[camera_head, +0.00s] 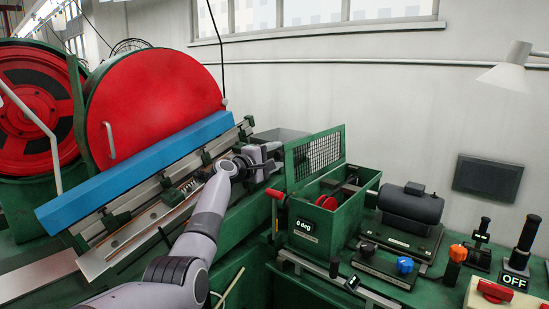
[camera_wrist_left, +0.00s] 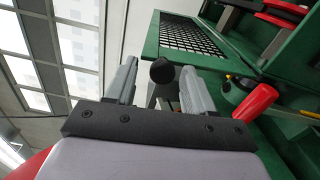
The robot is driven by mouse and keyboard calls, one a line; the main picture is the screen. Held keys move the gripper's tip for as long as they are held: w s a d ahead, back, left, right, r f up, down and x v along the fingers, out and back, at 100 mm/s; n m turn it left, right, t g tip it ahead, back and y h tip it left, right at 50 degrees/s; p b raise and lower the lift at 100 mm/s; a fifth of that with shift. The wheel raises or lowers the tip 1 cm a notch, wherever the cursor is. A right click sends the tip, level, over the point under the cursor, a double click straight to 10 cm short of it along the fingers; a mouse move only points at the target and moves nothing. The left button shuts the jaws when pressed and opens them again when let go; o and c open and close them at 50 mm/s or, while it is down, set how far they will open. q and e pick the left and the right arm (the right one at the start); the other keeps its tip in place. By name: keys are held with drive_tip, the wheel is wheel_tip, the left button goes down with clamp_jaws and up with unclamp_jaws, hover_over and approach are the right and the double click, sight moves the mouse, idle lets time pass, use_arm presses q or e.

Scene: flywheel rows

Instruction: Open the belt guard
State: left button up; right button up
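The belt guard appears to be the green box with a mesh panel (camera_head: 320,152). The panel stands upright at the box's back left, and a red pulley (camera_head: 327,203) shows inside the box. The mesh also shows in the left wrist view (camera_wrist_left: 190,36). A label on the box front (camera_head: 304,225) reads "0 deg". My left gripper (camera_head: 270,156) is at the left end of the mesh panel. In the left wrist view, its fingers (camera_wrist_left: 160,82) are apart with a black round knob (camera_wrist_left: 162,70) between or just beyond them. I see gaps beside the knob. My right gripper is not in view.
A red handle (camera_head: 275,194) sticks out left of the box and shows close in the left wrist view (camera_wrist_left: 256,102). A large red flywheel (camera_head: 150,95) and blue bar (camera_head: 140,170) stand left. A motor (camera_head: 411,204) and control knobs (camera_head: 404,265) are right.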

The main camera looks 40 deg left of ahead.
use_arm(q)
drive_tip(key=shift+s+f, duration=0.1)
drive_tip(key=s, duration=0.7)
idle(0.5)
drive_tip(key=shift+a, duration=0.1)
idle(0.4)
drive_tip(key=s+d+f+m+g, duration=0.2)
drive_tip(key=s+d+f+m, duration=0.25)
drive_tip(key=f, duration=0.55)
drive_tip(key=s+d+f+m+g, duration=0.1)
drive_tip(key=s+d+f+m, duration=0.3)
drive_tip(key=f, duration=0.6)
drive_tip(key=s+d+f+m+g, duration=0.25)
drive_tip(key=d+f, duration=0.35)
drive_tip(key=f, duration=0.4)
drive_tip(key=s+d+f+m+g, duration=0.1)
drive_tip(key=s+d+f+m, duration=0.4)
drive_tip(key=s+d, duration=0.3)
drive_tip(key=s+d+f+m+g+h, duration=0.1)
drive_tip(key=s+d+f+m, duration=0.4)
drive_tip(key=s, duration=1)
drive_tip(key=d, duration=0.3)
drive_tip(key=shift+s+d+h, duration=0.3)
drive_tip(key=shift+s+d, duration=0.1)
